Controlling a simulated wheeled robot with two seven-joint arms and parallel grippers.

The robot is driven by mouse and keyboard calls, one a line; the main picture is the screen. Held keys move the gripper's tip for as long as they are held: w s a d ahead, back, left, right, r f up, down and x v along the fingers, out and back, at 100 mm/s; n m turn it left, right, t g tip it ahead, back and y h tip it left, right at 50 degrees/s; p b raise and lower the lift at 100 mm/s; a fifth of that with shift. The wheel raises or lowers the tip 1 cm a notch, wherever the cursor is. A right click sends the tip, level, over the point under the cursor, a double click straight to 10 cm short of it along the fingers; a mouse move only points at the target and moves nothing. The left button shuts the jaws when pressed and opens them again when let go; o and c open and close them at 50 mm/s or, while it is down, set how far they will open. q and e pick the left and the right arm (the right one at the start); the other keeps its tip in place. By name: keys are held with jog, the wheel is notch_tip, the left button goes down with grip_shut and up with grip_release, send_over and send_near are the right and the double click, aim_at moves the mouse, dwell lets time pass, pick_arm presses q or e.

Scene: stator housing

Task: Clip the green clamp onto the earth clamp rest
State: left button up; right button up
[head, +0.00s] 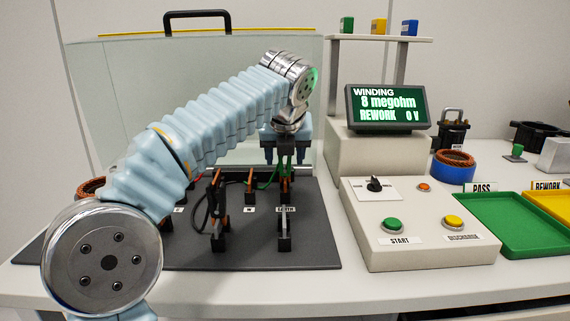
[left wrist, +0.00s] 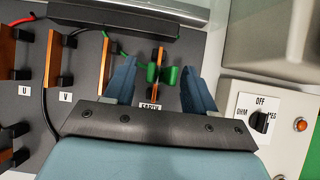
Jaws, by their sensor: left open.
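The green clamp (left wrist: 169,75) shows in the left wrist view with one green part on each side of the orange upright of the earth clamp rest (left wrist: 158,56), above the EARTH label. Whether it grips that upright I cannot tell. In the head view the green clamp (head: 285,161) is partly hidden under my left gripper (head: 286,152). My left gripper is open, pointing down, with its blue fingers (left wrist: 160,72) apart on either side of the clamp and gaps visible beside it. A green lead runs left from the clamp. My right gripper is not in view.
Rests labelled U, V and W stand left on the dark mat (head: 320,255). The control box (head: 415,245) and WINDING display (head: 388,108), reading 8 megohm, REWORK, 0 V, are to the right. A clear guard (head: 120,80) stands behind. A green tray (head: 510,230) is far right.

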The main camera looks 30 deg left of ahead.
pick_arm(q)
grip_shut()
jog(key=shift+r+p, duration=0.65)
jog(key=shift+p, duration=0.2)
jog(key=shift+r, duration=2.5)
